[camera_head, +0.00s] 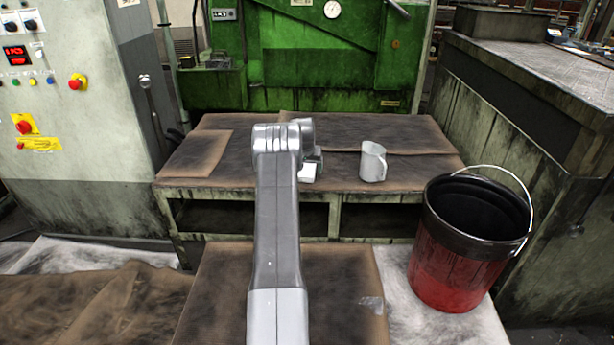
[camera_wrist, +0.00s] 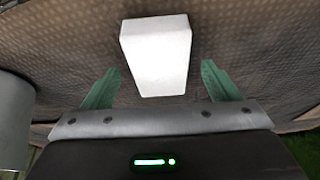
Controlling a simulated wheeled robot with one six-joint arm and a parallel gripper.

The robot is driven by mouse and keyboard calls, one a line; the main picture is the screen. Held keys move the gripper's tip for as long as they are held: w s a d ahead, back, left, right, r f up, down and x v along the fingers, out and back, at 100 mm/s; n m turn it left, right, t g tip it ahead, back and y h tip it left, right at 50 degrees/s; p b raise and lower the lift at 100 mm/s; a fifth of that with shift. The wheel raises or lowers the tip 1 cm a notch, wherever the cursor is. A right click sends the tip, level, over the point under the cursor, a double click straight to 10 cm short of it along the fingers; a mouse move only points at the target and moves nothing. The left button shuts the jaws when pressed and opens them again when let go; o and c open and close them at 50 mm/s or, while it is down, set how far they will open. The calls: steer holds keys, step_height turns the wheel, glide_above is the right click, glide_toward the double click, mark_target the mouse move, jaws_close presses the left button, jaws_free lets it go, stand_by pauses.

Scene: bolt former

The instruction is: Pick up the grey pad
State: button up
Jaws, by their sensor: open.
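A pale, nearly white block-shaped pad (camera_wrist: 156,52) lies on the brown-covered bench in the wrist view. It also shows in the head view (camera_head: 308,171), partly hidden behind my arm. My gripper (camera_wrist: 161,78) is open, its two green fingers spread on either side of the near end of the pad. I cannot tell from the picture whether the fingers touch it; a gap shows on both sides. In the head view my gripper is mostly hidden by my own arm.
A light grey mug (camera_head: 373,162) stands on the bench (camera_head: 222,122) to the right of the pad. A red and black bucket (camera_head: 462,262) stands at the front right. A control cabinet (camera_head: 75,130) is at the left, a green machine (camera_head: 290,60) behind.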

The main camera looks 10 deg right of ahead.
steer(key=shift+w+f, duration=0.15)
steer(key=shift+f, duration=0.15)
steer(key=shift+f, duration=0.25)
stand_by(0.5)
steer(key=c, duration=1.1)
